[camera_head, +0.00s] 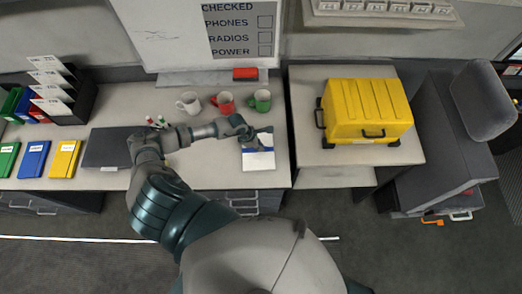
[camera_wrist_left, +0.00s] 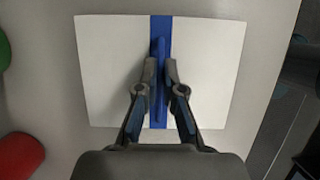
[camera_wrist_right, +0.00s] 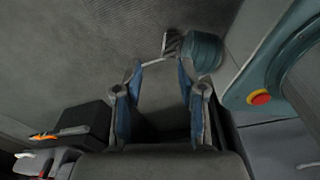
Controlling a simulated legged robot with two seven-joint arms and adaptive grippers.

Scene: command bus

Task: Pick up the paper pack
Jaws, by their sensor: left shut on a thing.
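The paper pack (camera_head: 259,161) is a white block with a blue band, lying on the desk near its right front part. It also shows in the left wrist view (camera_wrist_left: 210,70), where the blue band (camera_wrist_left: 160,25) runs across its middle and has a raised blue ridge. My left gripper (camera_head: 258,140) is over the pack. In the left wrist view its fingers (camera_wrist_left: 160,72) are closed on the blue ridge from both sides. I cannot tell whether the pack touches the desk. My right gripper (camera_wrist_right: 159,70) shows in the right wrist view with its fingers apart and nothing between them, above the floor.
White (camera_head: 189,103), red (camera_head: 223,103) and green (camera_head: 261,100) mugs stand behind the pack. A dark closed laptop (camera_head: 107,148) and colored notebooks (camera_head: 34,159) lie to the left. A yellow case (camera_head: 367,110) sits on the right-hand counter. A chair (camera_head: 483,100) stands far right.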

